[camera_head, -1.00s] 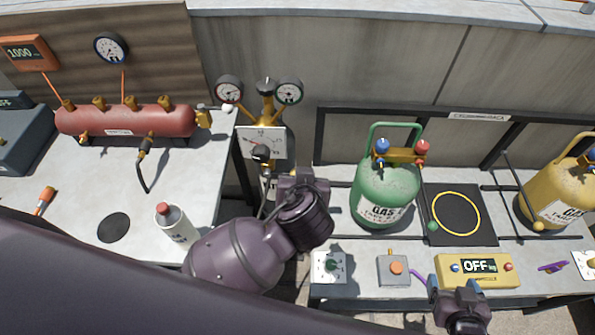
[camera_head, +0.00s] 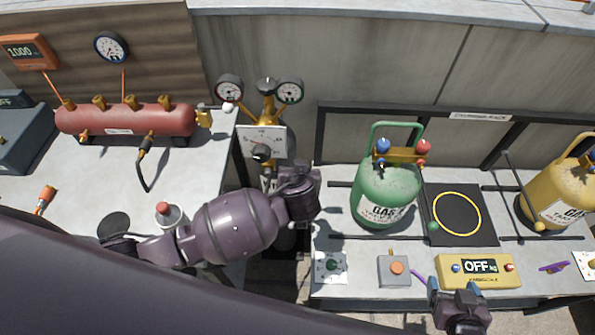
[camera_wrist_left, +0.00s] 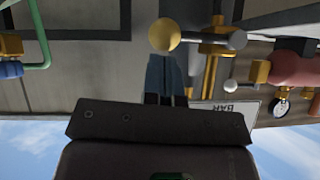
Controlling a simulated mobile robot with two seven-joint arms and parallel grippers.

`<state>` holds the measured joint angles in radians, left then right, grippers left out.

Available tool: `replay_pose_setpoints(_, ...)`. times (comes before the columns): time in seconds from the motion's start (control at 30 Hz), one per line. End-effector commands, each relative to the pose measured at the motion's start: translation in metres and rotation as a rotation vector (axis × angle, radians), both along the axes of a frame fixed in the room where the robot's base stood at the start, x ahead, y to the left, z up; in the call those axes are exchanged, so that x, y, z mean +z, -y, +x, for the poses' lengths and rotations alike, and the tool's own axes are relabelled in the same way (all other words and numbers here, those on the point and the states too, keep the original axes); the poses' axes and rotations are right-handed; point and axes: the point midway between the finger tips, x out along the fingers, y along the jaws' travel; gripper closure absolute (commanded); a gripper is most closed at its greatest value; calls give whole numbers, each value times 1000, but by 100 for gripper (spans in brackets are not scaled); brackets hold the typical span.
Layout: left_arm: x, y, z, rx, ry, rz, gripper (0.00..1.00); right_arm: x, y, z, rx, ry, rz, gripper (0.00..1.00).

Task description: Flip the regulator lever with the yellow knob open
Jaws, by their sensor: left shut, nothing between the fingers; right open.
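The regulator (camera_head: 267,110) stands in the gap between the two tables, with two round gauges and a white dial plate. Its lever's yellow knob (camera_wrist_left: 165,35) shows in the left wrist view, beside a brass and grey fitting (camera_wrist_left: 215,40). The knob is right at the tips of my left gripper (camera_wrist_left: 166,62), which is shut and empty; I cannot tell whether they touch. In the head view my left wrist hides the lever and the left fingertips. My right gripper (camera_head: 455,287) is open and empty in front of the yellow scale display.
A red manifold (camera_head: 125,120) and a red-capped bottle (camera_head: 168,214) are on the left table. A green gas cylinder (camera_head: 385,192) stands right of my left wrist. A yellow display (camera_head: 478,270) reads OFF. A yellow cylinder (camera_head: 560,195) is far right.

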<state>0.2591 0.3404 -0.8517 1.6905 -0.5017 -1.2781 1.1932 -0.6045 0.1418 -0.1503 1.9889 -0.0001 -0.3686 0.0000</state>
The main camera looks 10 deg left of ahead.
Motion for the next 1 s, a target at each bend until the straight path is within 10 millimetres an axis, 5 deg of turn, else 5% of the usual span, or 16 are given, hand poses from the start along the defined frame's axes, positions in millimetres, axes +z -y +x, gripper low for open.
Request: replay_pose_setpoints(1.0,-13,3,0,1,-25,113,100,1,0,0,0,2,0,21)
